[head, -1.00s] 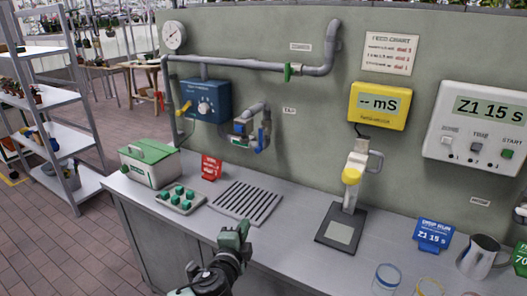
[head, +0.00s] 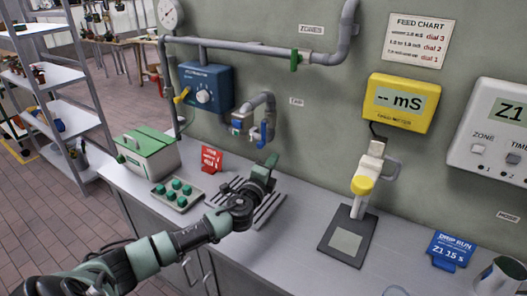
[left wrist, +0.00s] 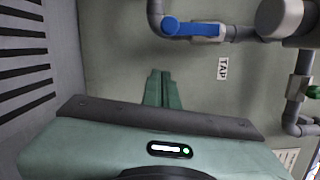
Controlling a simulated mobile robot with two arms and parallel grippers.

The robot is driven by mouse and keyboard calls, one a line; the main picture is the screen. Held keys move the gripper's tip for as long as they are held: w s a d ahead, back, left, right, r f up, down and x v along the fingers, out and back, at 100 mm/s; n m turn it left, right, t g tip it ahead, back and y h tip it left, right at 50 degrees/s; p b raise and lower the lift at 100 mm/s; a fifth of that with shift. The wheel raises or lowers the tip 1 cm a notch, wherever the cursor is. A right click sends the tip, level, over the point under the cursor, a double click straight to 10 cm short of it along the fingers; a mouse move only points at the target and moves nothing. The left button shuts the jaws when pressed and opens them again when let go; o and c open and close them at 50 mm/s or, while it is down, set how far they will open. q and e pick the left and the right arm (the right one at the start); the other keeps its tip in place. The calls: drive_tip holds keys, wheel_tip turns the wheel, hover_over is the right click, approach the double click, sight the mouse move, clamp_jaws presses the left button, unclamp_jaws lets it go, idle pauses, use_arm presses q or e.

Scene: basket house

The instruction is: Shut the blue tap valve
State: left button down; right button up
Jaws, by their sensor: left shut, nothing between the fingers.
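The tap is a grey bent pipe on the back wall above the slatted drain, beside a small TAP label (head: 297,101). Its blue valve handle (head: 263,133) hangs along the down-turned spout. In the left wrist view the blue handle (left wrist: 171,26) lies in line with the grey pipe. My left gripper (head: 271,161) is below the tap, over the drain, its fingers pointing up toward the wall. Its fingers (left wrist: 162,90) are shut and empty, apart from the handle. My right gripper is not in view.
The slatted drain (head: 276,204) lies under my left arm. A tray of green knobs (head: 177,193), a red card (head: 212,158) and a green-lidded box (head: 149,154) stand left. A blue dosing box (head: 205,90) hangs beside the tap. A yellow-capped probe stand (head: 362,186) is right.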

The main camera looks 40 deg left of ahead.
sight(262, 134)
use_arm(q)
drive_tip(key=a, duration=0.2)
drive_tip(key=a+p, duration=0.1)
drive_tip(key=a, duration=0.1)
drive_tip(key=shift+w+r, duration=0.4)
